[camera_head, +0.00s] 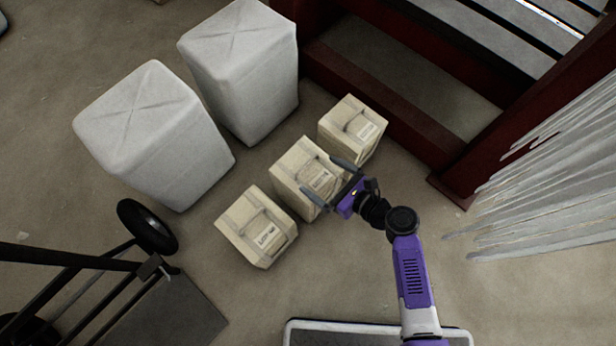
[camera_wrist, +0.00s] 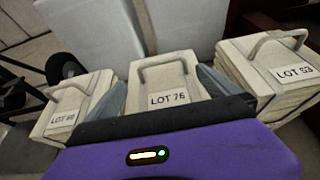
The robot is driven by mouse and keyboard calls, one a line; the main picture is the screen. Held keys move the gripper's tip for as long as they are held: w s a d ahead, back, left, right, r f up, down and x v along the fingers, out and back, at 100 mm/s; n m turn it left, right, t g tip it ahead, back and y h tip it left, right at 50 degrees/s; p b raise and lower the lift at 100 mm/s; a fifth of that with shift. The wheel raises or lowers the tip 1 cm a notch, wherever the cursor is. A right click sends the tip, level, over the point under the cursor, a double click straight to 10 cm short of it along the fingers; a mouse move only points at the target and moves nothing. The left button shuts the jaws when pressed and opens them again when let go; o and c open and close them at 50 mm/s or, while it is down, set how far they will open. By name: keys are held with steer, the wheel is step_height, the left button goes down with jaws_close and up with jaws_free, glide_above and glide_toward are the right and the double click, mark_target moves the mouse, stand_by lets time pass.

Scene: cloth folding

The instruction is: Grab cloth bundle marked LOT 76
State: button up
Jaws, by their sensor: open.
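The cloth bundle marked LOT 76 (camera_head: 291,168) is the middle one of three cream bundles on the floor. It stands upright, with a strap handle on top and a white label. In the wrist view the bundle (camera_wrist: 165,82) is straight ahead, its label readable as LOT 76. My gripper (camera_head: 328,181) is open and empty at the right side of this bundle in the head view. In the wrist view its two grey fingers (camera_wrist: 160,92) lie to either side of the bundle. I cannot tell whether they touch it. The gripper hides part of the bundle's right side.
Another bundle (camera_head: 255,228), its number unclear, stands to the lower left; one marked LOT 53 (camera_wrist: 294,73) stands to the right. Two tall wrapped bales (camera_head: 150,135) stand behind. A hand truck (camera_head: 120,275) is at left, dark red framing (camera_head: 375,80) at upper right.

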mark_target(308, 164)
steer(key=b+x, duration=0.3)
steer(key=x, duration=0.3)
steer(key=shift+w+a+f+b, duration=0.1)
steer(key=shift+w+a+b, duration=0.1)
steer(key=shift+w+b, duration=0.15)
steer(key=c, duration=1.8)
steer(key=shift+w+r, duration=0.2)
steer(key=shift+r, duration=0.1)
steer(key=shift+c, duration=0.5)
steer(key=shift+r, duration=0.1)
